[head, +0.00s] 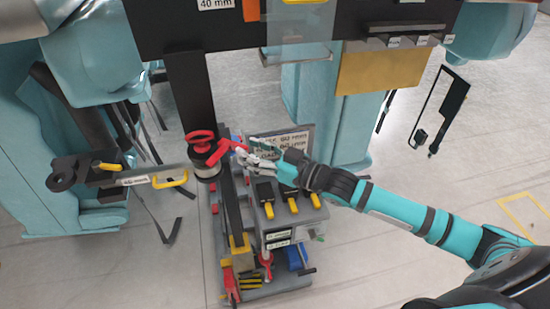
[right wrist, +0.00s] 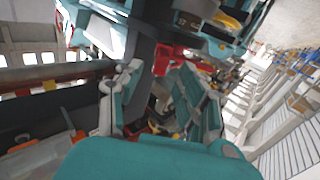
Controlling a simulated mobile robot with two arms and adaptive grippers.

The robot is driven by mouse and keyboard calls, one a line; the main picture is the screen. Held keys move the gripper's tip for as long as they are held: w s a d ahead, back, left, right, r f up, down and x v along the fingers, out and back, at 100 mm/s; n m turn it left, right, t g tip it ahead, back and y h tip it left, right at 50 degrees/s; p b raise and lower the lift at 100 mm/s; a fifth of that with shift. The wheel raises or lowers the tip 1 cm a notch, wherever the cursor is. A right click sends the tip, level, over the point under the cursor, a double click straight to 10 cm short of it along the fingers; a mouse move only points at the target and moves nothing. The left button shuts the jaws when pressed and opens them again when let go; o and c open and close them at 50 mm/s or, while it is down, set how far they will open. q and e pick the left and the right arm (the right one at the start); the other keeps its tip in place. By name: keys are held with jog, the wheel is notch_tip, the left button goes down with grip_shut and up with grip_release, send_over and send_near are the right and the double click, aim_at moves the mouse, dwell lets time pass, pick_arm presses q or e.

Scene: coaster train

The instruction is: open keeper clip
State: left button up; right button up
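A red lever-like part (head: 226,150), possibly the keeper clip, sits beside a red round knob (head: 201,136) on the dark upright post. My right gripper (head: 256,153) is just right of this red part, its fingers pointing left towards it. In the right wrist view my right gripper (right wrist: 163,98) has its two fingers spread apart, with red parts (right wrist: 168,58) beyond the fingertips. I cannot tell whether a finger touches the red part. No part of my left gripper shows.
A grey block with yellow-tipped tools (head: 292,205) and a label plate (head: 282,143) stand below and behind my right gripper. A bar with a yellow handle (head: 170,180) sticks out left of the post. Teal structures (head: 330,110) stand behind.

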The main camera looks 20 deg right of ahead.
jog(key=v, duration=0.8)
jog(key=shift+s+d, duration=0.2)
jog(key=shift+s, duration=0.05)
jog(key=d+f+m+g+h+b, duration=0.15)
jog(key=d+f+h, duration=0.35)
jog(key=f, duration=0.9)
jog(key=d+f+m+h, duration=0.3)
jog(key=d+f, duration=0.4)
jog(key=f, duration=0.6)
jog(key=s+d+f+g+h, duration=0.2)
jog(key=s+f, duration=0.3)
jog(key=f, duration=0.7)
jog(key=s+a+f+g+h+b, duration=0.1)
jog(key=s+a+f+g, duration=0.15)
jog(key=s+f, duration=0.65)
jog(key=s+a+f+g, duration=0.1)
jog(key=s+f+g, duration=0.2)
jog(key=s+f, duration=0.55)
jog(key=s+a+f+g, duration=0.2)
jog(key=s+a+f, duration=0.1)
jog(key=s, duration=0.5)
jog(key=s+a+f+g, duration=0.2)
jog(key=s+a+f, duration=0.2)
jog(key=s, duration=0.5)
jog(key=shift+s+a+b, duration=0.25)
jog(key=shift+a+b, duration=0.2)
jog(key=shift+a, duration=0.25)
